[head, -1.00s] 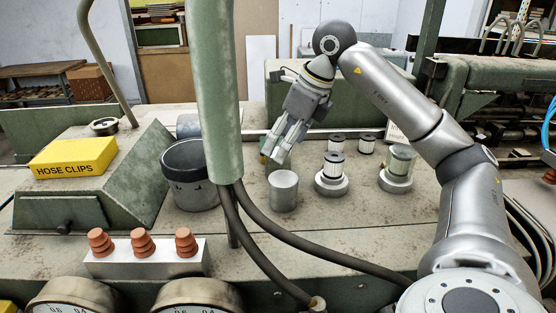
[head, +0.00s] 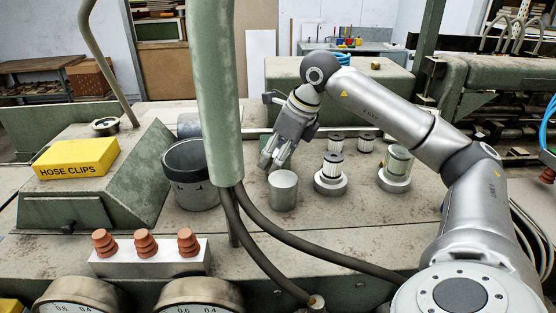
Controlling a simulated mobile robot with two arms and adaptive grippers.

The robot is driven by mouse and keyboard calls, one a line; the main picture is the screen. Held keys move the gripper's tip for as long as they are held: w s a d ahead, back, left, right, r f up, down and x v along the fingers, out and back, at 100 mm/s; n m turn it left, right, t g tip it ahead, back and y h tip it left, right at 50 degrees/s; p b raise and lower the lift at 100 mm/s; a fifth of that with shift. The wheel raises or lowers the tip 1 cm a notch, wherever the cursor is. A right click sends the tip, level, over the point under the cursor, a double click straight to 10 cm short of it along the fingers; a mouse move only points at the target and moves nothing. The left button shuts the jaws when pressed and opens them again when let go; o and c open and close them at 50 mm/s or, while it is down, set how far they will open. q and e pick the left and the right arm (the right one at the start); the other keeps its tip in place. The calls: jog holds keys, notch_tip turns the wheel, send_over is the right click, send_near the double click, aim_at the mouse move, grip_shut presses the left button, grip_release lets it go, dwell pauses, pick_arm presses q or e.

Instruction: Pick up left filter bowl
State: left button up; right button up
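A plain grey metal cylinder (head: 283,192), which looks like the left filter bowl, stands upright on the bench. To its right a bare pleated filter cartridge (head: 332,170) stands on a round metal base. Further right, a similar base carries a cartridge under a clear bowl (head: 398,165). My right gripper (head: 273,163) points down and left, just above and behind the cylinder's left top edge. Its fingers look apart, with nothing between them. I cannot tell whether a finger touches the cylinder. My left gripper is not in view.
A thick green post (head: 215,90) and dark hoses (head: 290,245) stand in front, left of the cylinder. A dark open pot (head: 190,180) is at its left. A block with orange stoppers (head: 150,262) sits at the front left.

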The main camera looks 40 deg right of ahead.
jog(key=shift+c, duration=1.4)
jog(key=shift+r, duration=0.1)
